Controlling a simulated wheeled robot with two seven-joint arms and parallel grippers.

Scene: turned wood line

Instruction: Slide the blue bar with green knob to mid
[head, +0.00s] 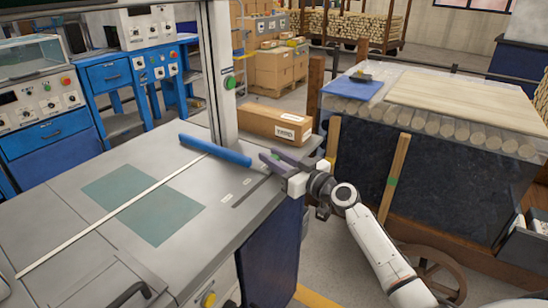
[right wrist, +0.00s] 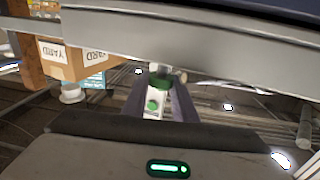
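The blue bar (head: 215,150) lies across the grey machine table at the foot of the upright column in the head view. Its right end is close to my right gripper (head: 268,159), whose two dark fingers are parted and point left toward it. In the head view this knob is not clearly seen. A slot with small pale labels (head: 228,197) is in the table below the bar. My left gripper is not in view.
The grey column (head: 219,80) with a green round button rises behind the bar. A cardboard box (head: 275,124) sits just behind my right gripper. A bench with rollers and boards (head: 470,95) stands to the right.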

